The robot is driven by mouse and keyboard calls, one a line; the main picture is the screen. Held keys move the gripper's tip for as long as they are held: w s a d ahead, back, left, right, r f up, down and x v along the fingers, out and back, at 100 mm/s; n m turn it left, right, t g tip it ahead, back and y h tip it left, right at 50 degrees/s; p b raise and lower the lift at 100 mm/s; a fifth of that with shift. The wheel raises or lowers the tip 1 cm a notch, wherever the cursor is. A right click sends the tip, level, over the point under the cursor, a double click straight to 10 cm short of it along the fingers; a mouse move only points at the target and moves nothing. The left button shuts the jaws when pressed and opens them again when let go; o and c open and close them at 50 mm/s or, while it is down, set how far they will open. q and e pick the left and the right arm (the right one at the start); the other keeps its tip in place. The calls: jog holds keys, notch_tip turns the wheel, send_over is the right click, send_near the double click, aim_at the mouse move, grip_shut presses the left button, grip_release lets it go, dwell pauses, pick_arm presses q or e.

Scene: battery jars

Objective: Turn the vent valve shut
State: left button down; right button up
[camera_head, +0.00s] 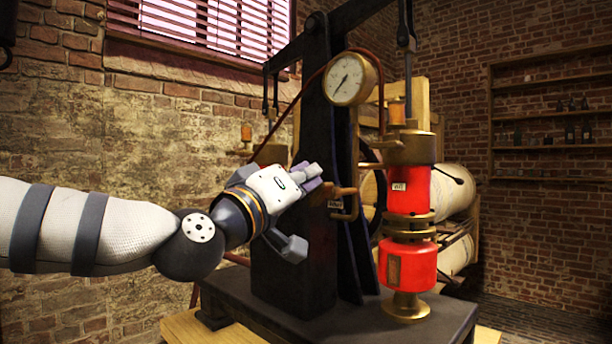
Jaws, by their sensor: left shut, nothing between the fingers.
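The vent valve (346,212) is a small brass fitting with a bent handle on the dark upright of the machine, beside a small label (335,204) too small to read surely. My left gripper (315,176) comes in from the left, its fingers shut and empty, just up and left of the valve. Whether the fingertips touch the valve handle I cannot tell from this angle. My right gripper is not in view.
A round brass gauge (350,79) sits above the valve. A red jar column (408,190) with brass fittings stands right of it on the dark machine base (330,322). Pale barrels (455,192) lie behind. Wall shelves (545,115) are at far right.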

pick_arm(q)
jog(key=shift+s+d+f+m+g+h, duration=0.2)
jog(key=shift+m+h, duration=0.25)
jog(key=shift+m, duration=0.7)
jog(key=shift+s+d+r+m+g+h, duration=0.2)
jog(key=shift+m+h, duration=0.3)
jog(key=shift+m, duration=0.6)
jog(key=shift+s+d+f+m+g+h, duration=0.15)
jog(key=shift+f+m+g+h, duration=0.25)
jog(key=shift+m, duration=0.75)
jog(key=shift+r+m+h, duration=0.1)
jog(key=shift+m+h, duration=0.15)
jog(key=shift+m, duration=0.45)
jog(key=shift+s+d, duration=0.1)
jog(key=shift+d, duration=0.1)
dwell(0.4)
dwell(0.4)
